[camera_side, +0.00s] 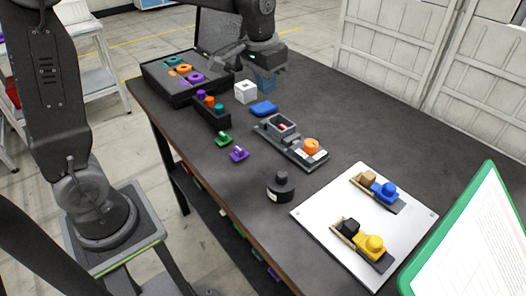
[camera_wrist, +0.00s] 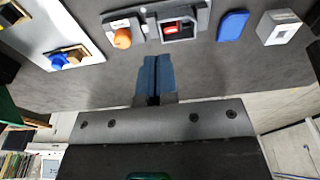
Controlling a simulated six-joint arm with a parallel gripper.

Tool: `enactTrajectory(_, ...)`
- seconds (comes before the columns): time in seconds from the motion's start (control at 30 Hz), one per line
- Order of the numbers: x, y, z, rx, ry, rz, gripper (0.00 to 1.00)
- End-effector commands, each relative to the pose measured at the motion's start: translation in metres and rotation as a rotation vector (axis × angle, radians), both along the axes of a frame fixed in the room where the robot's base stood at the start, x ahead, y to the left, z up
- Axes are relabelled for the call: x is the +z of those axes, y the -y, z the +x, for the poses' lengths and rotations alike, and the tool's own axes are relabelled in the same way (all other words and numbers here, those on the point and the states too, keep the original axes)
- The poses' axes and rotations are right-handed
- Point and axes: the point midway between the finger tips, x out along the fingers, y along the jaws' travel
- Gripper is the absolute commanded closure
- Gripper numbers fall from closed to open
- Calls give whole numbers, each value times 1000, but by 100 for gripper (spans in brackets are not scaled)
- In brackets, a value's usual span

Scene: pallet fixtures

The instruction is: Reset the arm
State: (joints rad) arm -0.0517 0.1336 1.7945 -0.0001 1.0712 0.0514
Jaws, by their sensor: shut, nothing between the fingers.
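My gripper (camera_side: 265,82) hangs over the back part of the dark table (camera_side: 334,120), beyond the white block. Its blue fingers also show in the wrist view (camera_wrist: 154,78), pressed together with nothing between them. In the wrist view the grey fixture, the blue piece and the white block lie apart from the fingertips. The upper arm is partly cut off at the top of the side view.
A white cube (camera_side: 245,92), a blue piece (camera_side: 264,109) and a grey fixture (camera_side: 280,138) with an orange knob stand mid-table. A black tray (camera_side: 160,88) with coloured rings is back left. A white plate (camera_side: 325,222) with two fixtures lies front right.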

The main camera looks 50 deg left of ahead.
Motion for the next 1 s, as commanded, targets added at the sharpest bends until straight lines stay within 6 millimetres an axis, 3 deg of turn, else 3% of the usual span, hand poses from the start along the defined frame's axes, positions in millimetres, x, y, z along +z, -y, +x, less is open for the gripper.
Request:
enactTrajectory(0.03,12,3,-20,-1,35,1,100)
enactTrajectory(0.2,32,11,-79,-3,131,2,100)
enactTrajectory(0.5,28,19,-172,-3,290,-3,100)
enactTrajectory(0.7,17,21,-199,-3,343,-7,100)
enactTrajectory(1.0,14,21,-203,-3,350,-7,100)
